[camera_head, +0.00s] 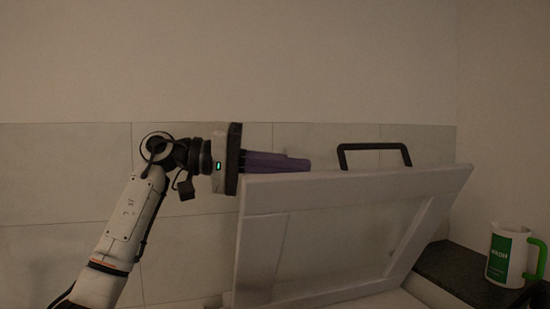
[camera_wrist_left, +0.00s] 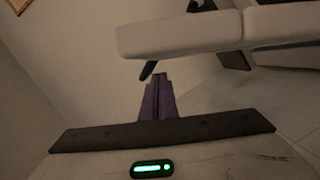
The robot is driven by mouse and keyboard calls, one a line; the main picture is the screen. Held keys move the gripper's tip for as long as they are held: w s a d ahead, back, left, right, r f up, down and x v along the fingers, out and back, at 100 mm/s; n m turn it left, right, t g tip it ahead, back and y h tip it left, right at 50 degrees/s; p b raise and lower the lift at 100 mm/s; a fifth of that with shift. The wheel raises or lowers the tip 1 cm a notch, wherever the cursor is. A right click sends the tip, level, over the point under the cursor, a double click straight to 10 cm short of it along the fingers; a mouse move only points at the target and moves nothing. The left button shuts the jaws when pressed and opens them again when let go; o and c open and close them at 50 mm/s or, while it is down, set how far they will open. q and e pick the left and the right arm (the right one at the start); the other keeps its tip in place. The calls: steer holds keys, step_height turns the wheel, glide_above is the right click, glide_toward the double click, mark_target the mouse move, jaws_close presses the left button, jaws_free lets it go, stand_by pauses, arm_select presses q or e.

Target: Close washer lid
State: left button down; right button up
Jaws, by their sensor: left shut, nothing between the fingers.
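The washer lid (camera_head: 345,190) is a pale framed panel, raised and tilted open, with a black handle (camera_head: 375,148) behind its top edge. It also shows in the left wrist view (camera_wrist_left: 185,37), ahead and to the right. My left gripper (camera_head: 308,164) has purple fingers that are shut and empty. The fingers are at the lid's upper left corner, and their tips appear partly behind its top edge. They show in the left wrist view (camera_wrist_left: 158,78) close to the lid; I cannot tell if they touch it. My right gripper is not in view.
A white mug or jug (camera_head: 507,257) with a green label and green handle stands on a dark counter (camera_head: 455,268) at the right. A tiled wall (camera_head: 60,190) runs behind the lid. The space above the lid is clear.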

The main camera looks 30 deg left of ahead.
arm_select(q)
steer(key=shift+s+d+f, duration=0.4)
steer(key=shift+s+d, duration=0.15)
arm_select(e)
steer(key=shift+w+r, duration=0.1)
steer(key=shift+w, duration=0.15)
